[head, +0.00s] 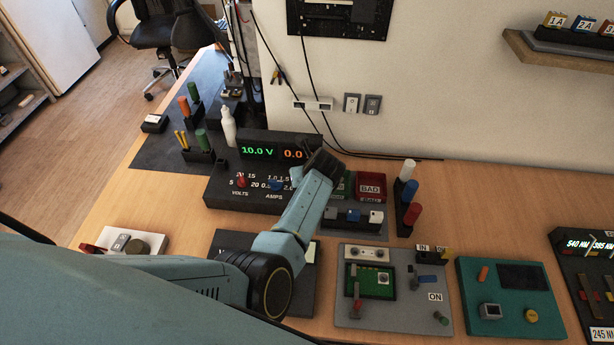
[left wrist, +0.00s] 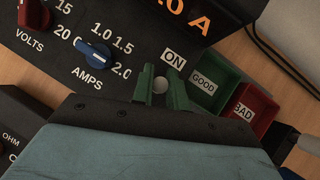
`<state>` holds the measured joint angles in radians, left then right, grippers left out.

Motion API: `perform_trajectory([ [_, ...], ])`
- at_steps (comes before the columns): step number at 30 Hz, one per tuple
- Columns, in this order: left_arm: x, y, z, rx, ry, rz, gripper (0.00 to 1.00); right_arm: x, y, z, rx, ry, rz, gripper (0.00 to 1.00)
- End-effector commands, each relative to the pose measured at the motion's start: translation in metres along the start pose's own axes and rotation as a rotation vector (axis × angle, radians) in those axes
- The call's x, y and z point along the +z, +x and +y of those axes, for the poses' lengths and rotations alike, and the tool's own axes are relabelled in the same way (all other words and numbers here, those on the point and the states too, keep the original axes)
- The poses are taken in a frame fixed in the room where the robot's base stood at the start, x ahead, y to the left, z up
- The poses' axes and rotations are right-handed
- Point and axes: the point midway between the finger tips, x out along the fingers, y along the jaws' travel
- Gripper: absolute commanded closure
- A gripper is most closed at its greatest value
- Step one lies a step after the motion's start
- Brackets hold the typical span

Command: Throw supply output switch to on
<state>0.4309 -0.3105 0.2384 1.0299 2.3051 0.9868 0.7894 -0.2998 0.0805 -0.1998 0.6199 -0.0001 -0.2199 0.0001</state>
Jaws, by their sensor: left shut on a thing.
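The power supply (head: 222,196) is a black box on the bench in the head view, with a green 10.0 V display and an orange display beside it. My left gripper (head: 323,160) is at the supply's right end and hides the switch there. In the left wrist view, its green fingers (left wrist: 160,86) are shut on the pale round tip of the output switch (left wrist: 159,85). A white ON label (left wrist: 173,57) lies just beyond the switch tip. The lever's body is hidden, so I cannot tell its tilt. My right gripper is not in view.
The blue AMPS knob (left wrist: 92,53) and red VOLTS knob (left wrist: 34,15) are left of the switch. The green GOOD bin (left wrist: 207,84) and red BAD bin (left wrist: 250,109) stand close to its right. A grey board (head: 395,322) and teal board (head: 480,275) lie nearer the front.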

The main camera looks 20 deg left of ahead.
Motion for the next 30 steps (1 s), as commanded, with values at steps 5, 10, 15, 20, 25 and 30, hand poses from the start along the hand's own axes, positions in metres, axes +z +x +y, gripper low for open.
perform_trajectory([
  [5,-0.001,0.001,0.001,0.001,0.0,0.001,0.81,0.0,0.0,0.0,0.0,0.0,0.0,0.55],
  [10,-0.001,0.0,0.0,0.001,0.0,0.0,0.63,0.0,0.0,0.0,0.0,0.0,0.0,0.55],
  [15,0.0,0.0,0.0,0.0,0.0,-0.001,0.63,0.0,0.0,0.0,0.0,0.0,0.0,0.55],
  [20,-0.001,0.0,0.001,-0.003,-0.003,-0.014,0.63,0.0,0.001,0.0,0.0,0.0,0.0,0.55],
  [25,-0.006,0.0,0.003,-0.025,-0.02,-0.088,0.63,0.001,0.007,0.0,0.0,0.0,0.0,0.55],
  [30,-0.011,0.0,0.006,-0.065,-0.053,-0.219,0.63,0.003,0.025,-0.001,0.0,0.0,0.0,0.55],
])
